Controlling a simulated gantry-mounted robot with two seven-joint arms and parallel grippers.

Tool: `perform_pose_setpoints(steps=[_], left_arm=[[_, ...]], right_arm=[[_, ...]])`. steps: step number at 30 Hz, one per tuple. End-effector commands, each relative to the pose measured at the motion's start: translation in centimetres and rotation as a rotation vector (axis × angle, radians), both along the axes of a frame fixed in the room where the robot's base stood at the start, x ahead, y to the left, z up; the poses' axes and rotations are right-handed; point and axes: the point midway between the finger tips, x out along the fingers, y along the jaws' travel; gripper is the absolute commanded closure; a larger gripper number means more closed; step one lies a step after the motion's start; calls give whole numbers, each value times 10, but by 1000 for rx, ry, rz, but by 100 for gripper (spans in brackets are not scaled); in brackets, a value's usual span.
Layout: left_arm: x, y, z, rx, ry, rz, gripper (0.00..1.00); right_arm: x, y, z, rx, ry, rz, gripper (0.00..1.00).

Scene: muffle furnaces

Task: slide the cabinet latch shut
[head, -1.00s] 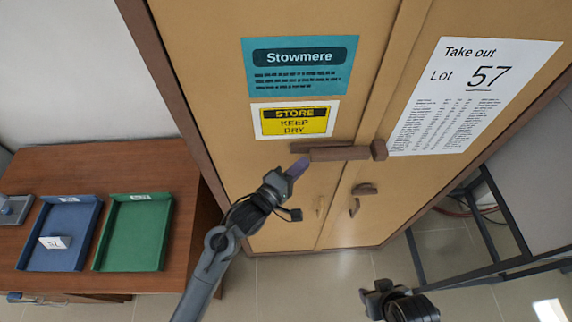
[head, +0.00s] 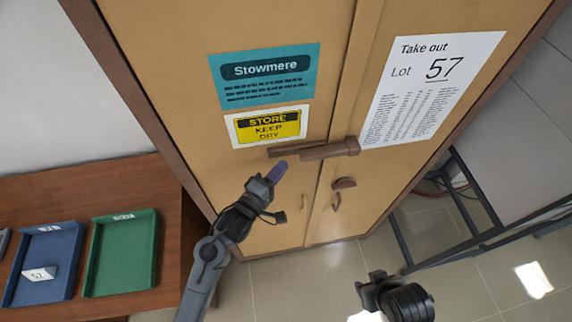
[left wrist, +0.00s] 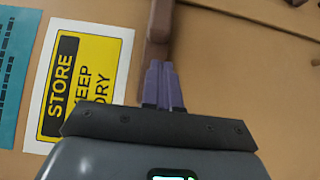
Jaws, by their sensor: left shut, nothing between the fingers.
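The cabinet latch is a dark brown bar (head: 322,151) lying across the seam between the two tan doors. Its right end meets a brown block (head: 352,146) on the right door, and a thinner brown strip (head: 282,152) shows to its left. My left gripper (head: 280,170) has purple fingers pressed together and empty, just below and left of the bar's left end. In the left wrist view the shut fingers (left wrist: 164,84) point toward the brown latch (left wrist: 160,22). My right gripper (head: 372,285) is low at the right, away from the cabinet; its fingers are unclear.
Brown handles (head: 343,184) sit below the latch. A blue tray (head: 48,290) and a green tray (head: 122,278) rest on a wooden table (head: 90,180) at left. A dark metal frame (head: 470,195) stands at right. Floor is open in front of the cabinet.

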Motion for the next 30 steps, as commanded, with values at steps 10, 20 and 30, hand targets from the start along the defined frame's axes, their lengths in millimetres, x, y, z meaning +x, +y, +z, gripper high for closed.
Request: perform_pose_setpoints(steps=[10, 20, 30], left_arm=[[-51, 44, -3, 1, -1, 2, 100], [-76, 64, 1, 0, -2, 1, 100], [-78, 66, 1, -1, -2, 1, 100]], right_arm=[[0, 0, -15, 0, 0, 0, 57], [0, 1, -20, 2, 0, -1, 57], [0, 2, -20, 7, 0, -4, 57]])
